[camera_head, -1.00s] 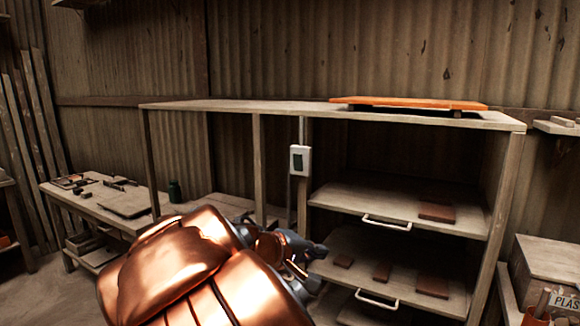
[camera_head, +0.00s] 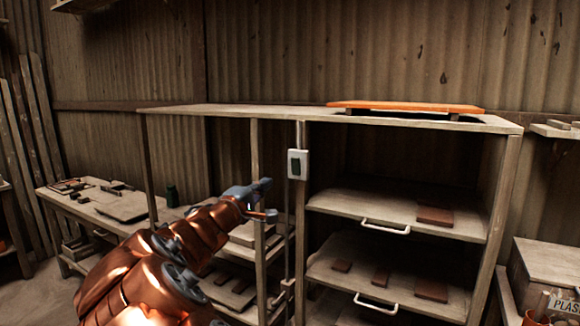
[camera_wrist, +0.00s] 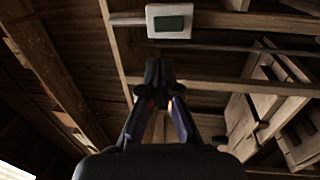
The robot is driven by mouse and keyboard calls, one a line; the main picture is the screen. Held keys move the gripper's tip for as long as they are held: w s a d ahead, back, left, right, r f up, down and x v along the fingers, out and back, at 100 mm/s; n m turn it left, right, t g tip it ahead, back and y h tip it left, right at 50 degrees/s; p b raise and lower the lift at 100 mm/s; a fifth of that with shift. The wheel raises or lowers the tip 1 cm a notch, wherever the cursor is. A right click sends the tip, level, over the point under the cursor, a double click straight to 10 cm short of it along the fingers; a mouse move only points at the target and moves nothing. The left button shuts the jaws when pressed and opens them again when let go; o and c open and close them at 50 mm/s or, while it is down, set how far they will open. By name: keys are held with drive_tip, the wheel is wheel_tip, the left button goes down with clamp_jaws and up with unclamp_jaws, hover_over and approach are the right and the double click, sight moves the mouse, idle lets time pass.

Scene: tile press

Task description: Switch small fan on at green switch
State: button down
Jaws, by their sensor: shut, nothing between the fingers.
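The green switch (camera_head: 295,164) is a dark green rocker in a white box (camera_head: 304,165), fixed to a post of the shelf rack in the head view. In the wrist view the green switch (camera_wrist: 169,23) in its white plate (camera_wrist: 153,22) shows at the top, beyond my fingertips. My gripper (camera_head: 266,184) is shut and empty, a little left of and below the switch box, apart from it. The closed fingers (camera_wrist: 157,72) point toward the switch in the wrist view. No small fan can be made out.
The rack (camera_head: 225,109) holds pull-out shelves with handles (camera_head: 385,227) and several brown tiles (camera_head: 435,215). An orange board (camera_head: 405,105) lies on its top. A workbench (camera_head: 60,198) with tools stands at the left. Rack posts (camera_head: 256,150) stand close to my gripper.

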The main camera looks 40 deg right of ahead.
sight(294, 162)
drive_tip(key=p+x, duration=0.5)
drive_tip(key=x, duration=0.8)
drive_tip(key=shift+d, duration=0.3)
drive_tip(key=shift+w, duration=0.1)
